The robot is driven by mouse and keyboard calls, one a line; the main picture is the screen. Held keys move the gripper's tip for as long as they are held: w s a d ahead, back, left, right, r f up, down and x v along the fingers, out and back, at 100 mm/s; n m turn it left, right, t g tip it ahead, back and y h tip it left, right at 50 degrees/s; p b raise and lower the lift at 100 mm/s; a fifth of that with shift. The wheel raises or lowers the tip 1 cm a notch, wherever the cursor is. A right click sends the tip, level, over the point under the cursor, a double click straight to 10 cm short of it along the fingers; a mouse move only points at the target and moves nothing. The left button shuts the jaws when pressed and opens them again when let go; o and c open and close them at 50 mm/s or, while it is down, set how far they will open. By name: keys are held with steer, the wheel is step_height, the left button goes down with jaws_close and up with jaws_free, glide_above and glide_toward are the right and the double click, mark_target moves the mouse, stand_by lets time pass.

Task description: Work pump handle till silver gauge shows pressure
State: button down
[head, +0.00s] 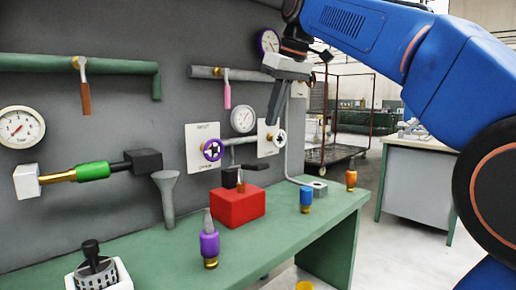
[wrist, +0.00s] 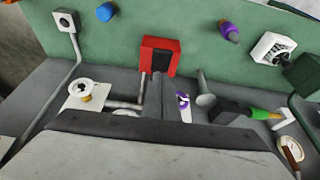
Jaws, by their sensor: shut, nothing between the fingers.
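A silver-rimmed gauge (head: 244,119) with a white face is on the grey wall panel; its needle is too small to read. A red block (head: 238,207) stands on the green bench below, with a dark piece and a small copper-coloured piece on top. The red block also shows in the wrist view (wrist: 158,56). I cannot tell for certain which part is the pump handle. My gripper (head: 273,122) is shut and empty, pointing down in front of the panel, right of the silver gauge. In the wrist view its fingers (wrist: 157,82) point toward the red block, apparently apart from it.
Purple (head: 212,150) and white (head: 280,138) valve wheels flank the gauge. A green-gripped brass fitting (head: 92,171) and grey funnel (head: 167,199) are left. Purple (head: 209,243), blue (head: 306,198) and orange (head: 351,176) nozzles stand on the bench (head: 165,262). Another gauge (head: 20,128) is far left.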

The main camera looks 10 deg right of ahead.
steer(key=shift+g+h, duration=0.5)
steer(key=shift+g, duration=0.3)
steer(key=shift+w+a+r, duration=0.5)
steer(key=shift+w+r, duration=0.25)
steer(key=shift+r, duration=0.1)
steer(key=shift+w+a+r, duration=0.5)
steer(key=shift+w+r, duration=0.25)
steer(key=shift+r, duration=0.1)
steer(key=shift+f, duration=0.1)
glide_toward(264, 164)
steer(key=w+f, duration=0.1)
steer(key=w+a+f, duration=0.1)
steer(key=f, duration=0.1)
steer(key=w+a+f, duration=0.1)
steer(key=f, duration=0.1)
steer(key=shift+w+a+f, duration=0.1)
steer(key=shift+w+f, duration=0.1)
steer(key=shift+f, duration=0.35)
steer(key=shift+s, duration=0.1)
